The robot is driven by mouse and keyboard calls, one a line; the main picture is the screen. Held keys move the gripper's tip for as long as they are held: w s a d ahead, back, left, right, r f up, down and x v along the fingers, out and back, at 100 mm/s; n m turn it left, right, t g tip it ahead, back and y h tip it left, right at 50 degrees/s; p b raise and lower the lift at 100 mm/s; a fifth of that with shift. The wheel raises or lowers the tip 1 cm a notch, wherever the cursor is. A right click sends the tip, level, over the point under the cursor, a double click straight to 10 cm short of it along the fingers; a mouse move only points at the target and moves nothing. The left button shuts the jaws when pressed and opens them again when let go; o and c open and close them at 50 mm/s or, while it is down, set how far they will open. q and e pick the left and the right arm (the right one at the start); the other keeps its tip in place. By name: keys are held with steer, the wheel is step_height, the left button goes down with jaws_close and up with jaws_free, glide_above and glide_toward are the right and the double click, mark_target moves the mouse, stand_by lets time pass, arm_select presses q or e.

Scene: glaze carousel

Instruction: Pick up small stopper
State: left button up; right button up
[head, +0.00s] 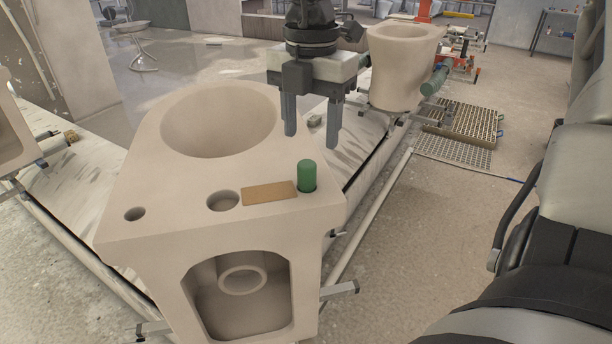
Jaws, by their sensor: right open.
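The small stopper, a short green cylinder (307,174), stands upright at the right front corner of the beige ceramic piece (175,245). Its lower end seems to sit in a hole there. My right gripper (312,138) points down with its two fingers apart and nothing between them. In the picture it is just above and behind the stopper, not touching it. My left gripper is not in view.
A flat tan block (269,193) lies beside the stopper. Two open round holes (222,201) and a large bowl opening (218,122) are in the top. Another beige ceramic piece (400,75) stands behind on the conveyor (65,185). A grate (455,150) lies right.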

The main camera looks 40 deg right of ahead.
mark_target(307, 163)
steer(key=shift+a+f+p, duration=0.2)
steer(key=shift+f+p, duration=0.1)
steer(key=shift+f, duration=1.45)
steer(key=shift+a+f+p, duration=0.15)
steer(key=shift+f+p, duration=0.15)
steer(key=shift+f, duration=1.45)
steer(key=c, duration=1)
